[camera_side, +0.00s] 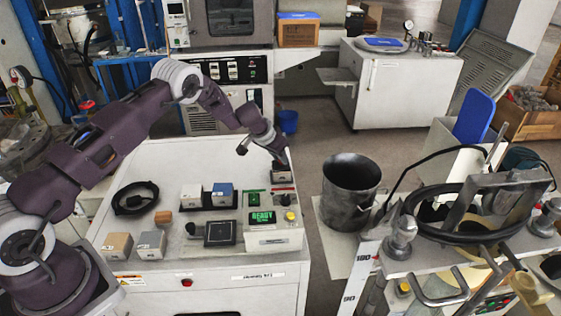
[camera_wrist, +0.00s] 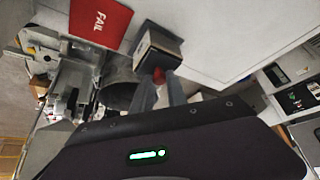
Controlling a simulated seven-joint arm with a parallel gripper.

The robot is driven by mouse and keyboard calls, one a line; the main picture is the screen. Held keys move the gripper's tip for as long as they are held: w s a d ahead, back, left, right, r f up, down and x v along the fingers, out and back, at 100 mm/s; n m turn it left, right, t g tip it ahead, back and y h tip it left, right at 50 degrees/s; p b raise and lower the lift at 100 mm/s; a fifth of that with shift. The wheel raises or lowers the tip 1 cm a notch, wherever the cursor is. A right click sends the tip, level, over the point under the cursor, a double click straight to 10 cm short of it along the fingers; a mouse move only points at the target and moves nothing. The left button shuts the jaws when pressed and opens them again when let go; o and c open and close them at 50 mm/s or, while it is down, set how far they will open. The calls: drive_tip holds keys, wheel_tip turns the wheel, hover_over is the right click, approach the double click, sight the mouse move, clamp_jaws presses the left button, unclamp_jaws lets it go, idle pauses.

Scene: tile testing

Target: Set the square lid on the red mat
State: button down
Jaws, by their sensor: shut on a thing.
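My gripper (camera_wrist: 163,88) is shut on a small red knob (camera_wrist: 159,75), which looks like the handle of the square lid (camera_wrist: 158,47). The lid is a boxy grey-brown piece with dark edges, just beyond my fingertips. In the side view my gripper (camera_side: 281,160) is over the right back part of the white bench, with the lid (camera_side: 283,176) below it. The red mat (camera_wrist: 100,22), marked FAIL, lies left of the lid in the wrist view. In the side view only a thin red strip shows below the lid. I cannot tell whether the lid touches anything.
A tester with a green READY screen (camera_side: 262,217) stands at the bench's right front. A black square frame (camera_side: 220,232), several small blocks (camera_side: 222,194) and a black ring (camera_side: 135,198) lie to the left. A metal bucket (camera_side: 350,185) stands right of the bench.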

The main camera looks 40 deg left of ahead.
wheel_tip(320, 180, up, 8)
drive_tip(key=shift+r, duration=0.35)
drive_tip(key=s+d+f+m+h, duration=0.1)
drive_tip(key=s+d+f+m, duration=0.1)
drive_tip(key=f+m, duration=0.1)
drive_tip(key=s+d+f+m+g+h, duration=0.1)
drive_tip(key=s+d+f+m, duration=0.1)
drive_tip(key=f+m, duration=0.1)
drive_tip(key=s+d+f+m+h, duration=0.2)
drive_tip(key=f+m, duration=0.1)
drive_tip(key=f, duration=0.2)
drive_tip(key=shift+s+d+f+g, duration=0.15)
drive_tip(key=shift+s+g, duration=0.1)
drive_tip(key=shift+g, duration=0.15)
drive_tip(key=shift+f, duration=0.85)
drive_tip(key=shift+f, duration=0.2)
drive_tip(key=c, duration=1.2)
unclamp_jaws()
drive_tip(key=shift+c, duration=0.2)
